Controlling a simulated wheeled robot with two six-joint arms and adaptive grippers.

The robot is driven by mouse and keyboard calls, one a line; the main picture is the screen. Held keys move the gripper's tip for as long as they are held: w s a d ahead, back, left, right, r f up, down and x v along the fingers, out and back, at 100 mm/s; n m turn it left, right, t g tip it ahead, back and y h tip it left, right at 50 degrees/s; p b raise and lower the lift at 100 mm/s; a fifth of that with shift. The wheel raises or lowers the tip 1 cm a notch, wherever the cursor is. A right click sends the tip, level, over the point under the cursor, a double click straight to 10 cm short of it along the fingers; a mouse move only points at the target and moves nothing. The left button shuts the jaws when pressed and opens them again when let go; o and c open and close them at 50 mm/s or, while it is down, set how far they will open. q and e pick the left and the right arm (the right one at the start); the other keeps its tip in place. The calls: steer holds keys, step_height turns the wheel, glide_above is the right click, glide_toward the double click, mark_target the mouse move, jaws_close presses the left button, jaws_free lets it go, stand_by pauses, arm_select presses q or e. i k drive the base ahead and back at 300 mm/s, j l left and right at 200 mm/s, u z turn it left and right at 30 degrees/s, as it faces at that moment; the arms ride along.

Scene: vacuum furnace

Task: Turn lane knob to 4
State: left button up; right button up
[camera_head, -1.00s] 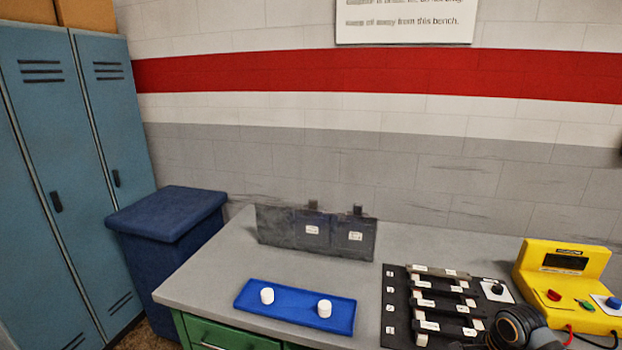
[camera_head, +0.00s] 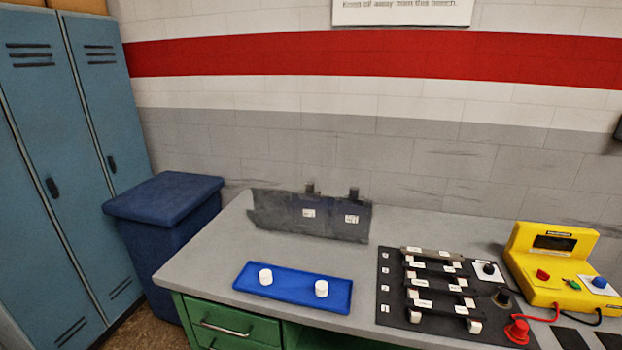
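A small black knob (camera_head: 488,269) stands on a white square plate at the right edge of the black lane board (camera_head: 392,290). It is the likely lane knob; its pointer and setting are too small to read. The board lies on the grey bench and carries several dark bars with white labels, with a column of small white number tags on its left side. Neither of my grippers is in view.
A yellow meter (camera_head: 553,262) with red, green and blue knobs stands right of the board. A black post (camera_head: 503,298) and a red post (camera_head: 517,331) sit near the board. A blue tray (camera_head: 292,287) holds two white cylinders.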

mark_target(489, 270)
steer(key=z, duration=1.4)
steer(key=i+l+u, duration=0.1)
steer(key=u, duration=0.3)
steer(key=l+u, duration=0.4)
steer(key=i+l+u, duration=0.1)
steer(key=u, duration=0.3)
steer(key=l+u, duration=0.4)
steer(key=k+j, duration=0.05)
steer(key=j, duration=0.1)
